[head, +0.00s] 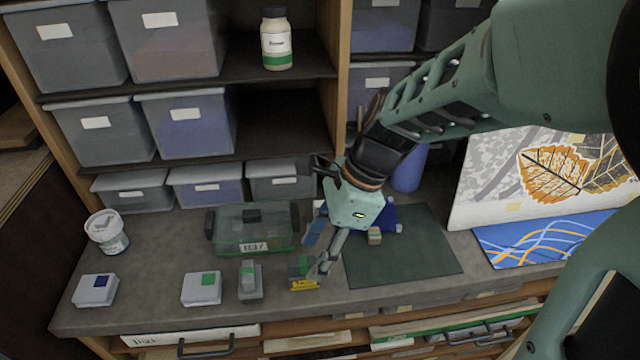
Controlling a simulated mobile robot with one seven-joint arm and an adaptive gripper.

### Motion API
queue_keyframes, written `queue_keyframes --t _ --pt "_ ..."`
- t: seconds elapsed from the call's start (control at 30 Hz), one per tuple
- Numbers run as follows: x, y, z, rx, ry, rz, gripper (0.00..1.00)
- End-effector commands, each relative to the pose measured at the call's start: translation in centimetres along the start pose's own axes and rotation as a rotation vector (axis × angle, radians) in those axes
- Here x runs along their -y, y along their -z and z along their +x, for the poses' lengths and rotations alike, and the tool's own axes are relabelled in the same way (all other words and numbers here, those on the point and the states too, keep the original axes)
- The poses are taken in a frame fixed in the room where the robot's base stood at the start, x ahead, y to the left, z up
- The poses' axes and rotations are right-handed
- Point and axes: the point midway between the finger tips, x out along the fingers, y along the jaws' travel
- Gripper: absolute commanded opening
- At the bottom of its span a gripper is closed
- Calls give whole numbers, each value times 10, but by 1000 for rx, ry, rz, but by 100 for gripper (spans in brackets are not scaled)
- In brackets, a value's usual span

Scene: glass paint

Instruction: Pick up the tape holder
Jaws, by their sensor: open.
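A small dark item with a green top and a yellow base (304,284) stands near the front of the grey counter; it may be the tape holder, but its shape is partly covered. My gripper (316,265) is open and points down right beside it, its fingers overlapping its right side in the head view. Whether they touch it I cannot tell. A grey upright item with a green patch (250,281) stands just left of it.
A clear green box with dark clips (252,230) stands behind. Two white boxes (201,289) (95,290) and a white tub (107,232) are to the left. A dark green mat (405,255) with a small block (375,236) lies right. Shelves with grey bins (128,190) rise behind.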

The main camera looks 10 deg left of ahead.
Motion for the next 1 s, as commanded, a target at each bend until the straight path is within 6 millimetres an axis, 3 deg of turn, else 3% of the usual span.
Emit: queue_keyframes --t 0.4,0.77,1.0 --pt "1 -4 45 0 0 -2 48" --pt "1 -6 49 0 1 -1 48" --pt "1 -6 49 0 1 -1 21"
